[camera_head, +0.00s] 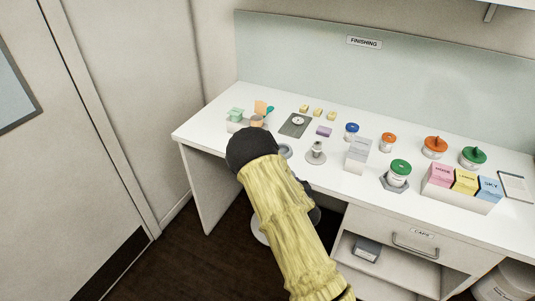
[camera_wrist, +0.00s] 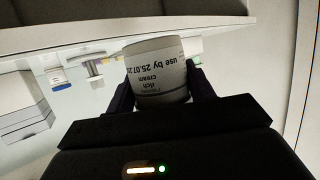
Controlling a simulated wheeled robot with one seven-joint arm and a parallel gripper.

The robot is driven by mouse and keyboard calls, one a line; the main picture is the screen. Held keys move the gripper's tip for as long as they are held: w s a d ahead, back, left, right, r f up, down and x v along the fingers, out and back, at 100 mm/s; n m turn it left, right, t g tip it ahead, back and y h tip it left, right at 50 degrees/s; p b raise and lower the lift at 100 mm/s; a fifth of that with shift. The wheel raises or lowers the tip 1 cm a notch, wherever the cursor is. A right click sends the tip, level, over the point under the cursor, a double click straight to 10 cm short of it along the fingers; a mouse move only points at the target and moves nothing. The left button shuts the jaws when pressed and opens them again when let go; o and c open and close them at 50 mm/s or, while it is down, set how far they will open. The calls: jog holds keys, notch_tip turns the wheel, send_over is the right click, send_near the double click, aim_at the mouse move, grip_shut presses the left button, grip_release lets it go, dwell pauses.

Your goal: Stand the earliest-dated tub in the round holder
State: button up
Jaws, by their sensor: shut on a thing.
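In the wrist view, my gripper (camera_wrist: 161,90) is shut on a white tub (camera_wrist: 150,88), one finger on each side. Its label appears upside down and reads "rich cream" and "use by 25.07.2", with the end of the year cut off. In the head view my forearm hides the gripper and the held tub. A blue-lidded tub (camera_head: 351,132) and an orange-lidded tub (camera_head: 388,143) stand on the bench. A green-lidded tub (camera_head: 398,172) stands on a grey hexagonal base. A grey round piece (camera_head: 286,151) shows partly beside my arm; I cannot tell whether it is the round holder.
A small stand with a round base (camera_head: 316,153) and a pale box (camera_head: 358,155) are right of my arm. Pink, yellow and blue boxes (camera_head: 465,182) fill a rack at right. A dark plate (camera_head: 296,125) lies behind. The bench's front edge is close to my arm.

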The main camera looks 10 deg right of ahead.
jog(key=s+d+f+m+h, duration=0.1)
jog(key=s+d+f, duration=0.5)
jog(key=s, duration=0.3)
jog(key=shift+d, duration=0.25)
jog(key=shift+s, duration=0.1)
jog(key=shift+d, duration=0.15)
